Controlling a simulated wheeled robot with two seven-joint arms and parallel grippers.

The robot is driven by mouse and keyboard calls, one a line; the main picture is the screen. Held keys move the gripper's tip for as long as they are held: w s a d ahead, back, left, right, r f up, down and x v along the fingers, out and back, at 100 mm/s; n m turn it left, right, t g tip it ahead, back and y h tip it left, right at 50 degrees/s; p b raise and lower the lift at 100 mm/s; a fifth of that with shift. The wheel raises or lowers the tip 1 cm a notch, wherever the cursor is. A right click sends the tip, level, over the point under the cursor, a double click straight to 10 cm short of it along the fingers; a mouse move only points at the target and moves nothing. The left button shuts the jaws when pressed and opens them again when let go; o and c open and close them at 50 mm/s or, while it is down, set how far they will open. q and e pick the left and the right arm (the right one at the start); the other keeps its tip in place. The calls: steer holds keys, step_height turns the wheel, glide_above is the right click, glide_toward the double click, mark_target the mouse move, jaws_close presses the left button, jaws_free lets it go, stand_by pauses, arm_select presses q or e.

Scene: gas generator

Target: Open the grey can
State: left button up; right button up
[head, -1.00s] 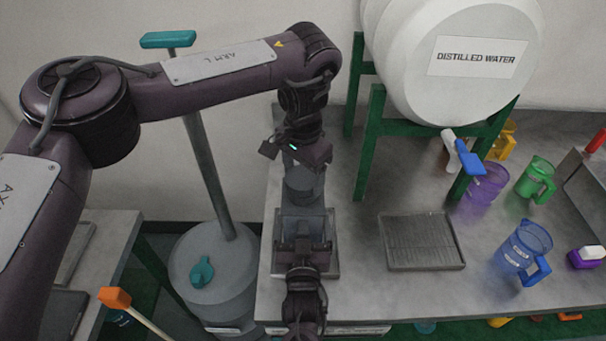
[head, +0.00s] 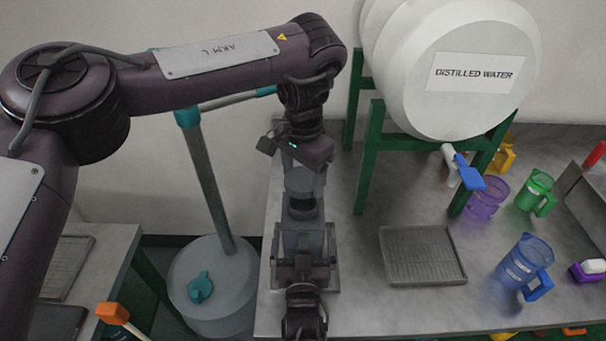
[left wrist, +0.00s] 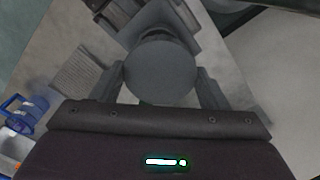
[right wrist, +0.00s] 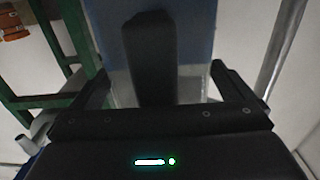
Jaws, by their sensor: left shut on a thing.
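The grey can (head: 303,240) stands in a shallow grey tray (head: 334,285) at the counter's left end. Its grey round lid (head: 300,179) is between the fingers of my left gripper (head: 298,168), which is shut on it. The lid fills the gap between those fingers in the left wrist view (left wrist: 160,70). A dark neck or opening (head: 303,208) shows between lid and can. My right gripper (head: 303,270) is at the can's near side, its fingers apart on either side of the body. A dark upright bar (right wrist: 148,60), perhaps the handle, stands between them in the right wrist view.
A white distilled water barrel (head: 450,65) on a green stand (head: 372,155) is to the right. A ribbed grey tray (head: 422,254) and a blue jug (head: 525,262) sit on the counter. A grey drum (head: 225,300) stands on the floor at left.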

steer(key=shift+s, duration=0.15)
arm_select(q)
steer(key=shift+f, duration=0.2)
arm_select(e)
steer(key=shift+s+f, duration=0.1)
steer(key=shift+s, duration=0.25)
arm_select(q)
step_height(320, 180, down, 2)
steer(key=b, duration=0.3)
steer(key=shift+f, duration=0.25)
arm_select(e)
steer(key=s, duration=1.1)
